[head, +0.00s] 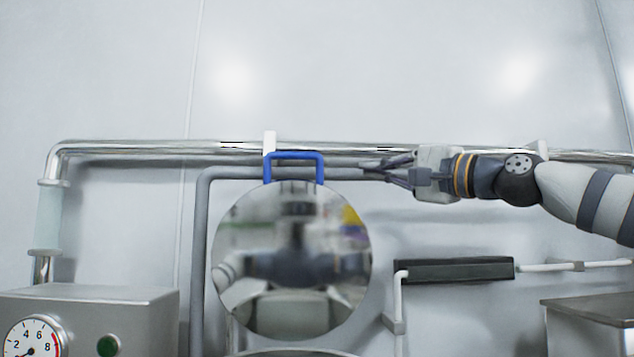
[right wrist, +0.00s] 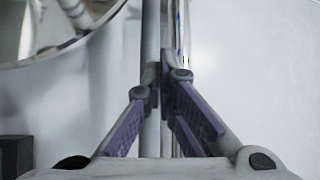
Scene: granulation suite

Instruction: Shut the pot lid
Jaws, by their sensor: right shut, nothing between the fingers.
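The pot lid (head: 291,262) is a round, mirror-like disc. It stands upright, open, with its face towards me in the head view. A blue handle (head: 294,155) sticks up from its top edge. The pot's rim (head: 290,353) shows just below the lid at the bottom edge; the rest of the pot is out of the picture. My right gripper (head: 370,169) is shut and empty, to the right of the blue handle and apart from it. In the right wrist view the right gripper's fingers (right wrist: 162,80) meet, and the lid's edge (right wrist: 75,38) curves at the upper left. My left gripper is not in view.
A shiny pipe (head: 180,147) and a grey pipe (head: 203,250) run along the wall behind the lid. A steel box with a gauge (head: 35,338) and green button stands at the lower left. A dark bar (head: 455,270) is at the right, below my right arm.

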